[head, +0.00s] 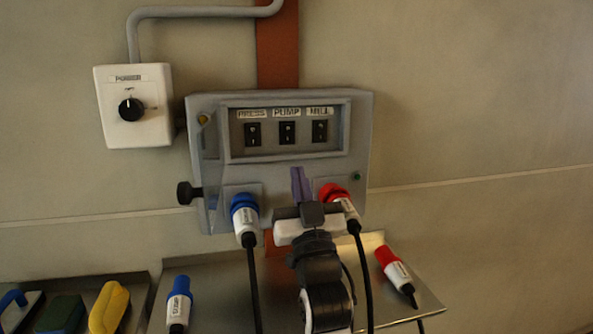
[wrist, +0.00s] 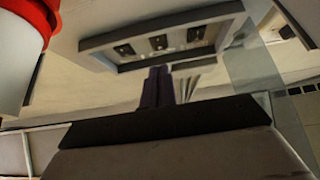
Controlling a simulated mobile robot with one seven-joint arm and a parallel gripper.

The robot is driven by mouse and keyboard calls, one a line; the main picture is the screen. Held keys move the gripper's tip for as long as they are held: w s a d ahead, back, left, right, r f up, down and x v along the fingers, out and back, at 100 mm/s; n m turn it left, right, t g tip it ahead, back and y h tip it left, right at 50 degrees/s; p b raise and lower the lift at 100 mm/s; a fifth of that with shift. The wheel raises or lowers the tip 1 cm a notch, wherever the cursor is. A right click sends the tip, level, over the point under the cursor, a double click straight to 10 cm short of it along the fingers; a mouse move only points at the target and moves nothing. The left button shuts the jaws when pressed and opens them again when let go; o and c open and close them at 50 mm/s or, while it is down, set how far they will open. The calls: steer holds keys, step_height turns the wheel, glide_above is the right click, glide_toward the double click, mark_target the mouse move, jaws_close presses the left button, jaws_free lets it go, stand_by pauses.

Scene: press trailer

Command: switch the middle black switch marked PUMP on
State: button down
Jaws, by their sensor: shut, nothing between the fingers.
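The middle black switch (head: 287,132) sits under the label PUMP, in a recessed window of the grey box (head: 280,175) on the wall. It also shows as the middle of three dark switches in the wrist view (wrist: 158,42). Its rocker position is too small to tell. My gripper (head: 300,172) is just below the window, slightly right of the PUMP switch in the head view. Its purple fingers are together, empty and pointing up. In the wrist view the fingers (wrist: 158,82) end below the window frame, apart from the switch.
PRESS (head: 252,134) and MILL (head: 319,131) switches flank PUMP. A blue plug (head: 244,215) and a red plug (head: 336,194) stick out beside my gripper. A see-through panel (wrist: 255,75) stands at right in the wrist view. A white POWER box (head: 150,125) hangs left.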

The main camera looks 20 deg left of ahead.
step_height(320, 180, down, 5)
steer(key=s+d+b, duration=0.2)
steer(key=shift+s, duration=0.35)
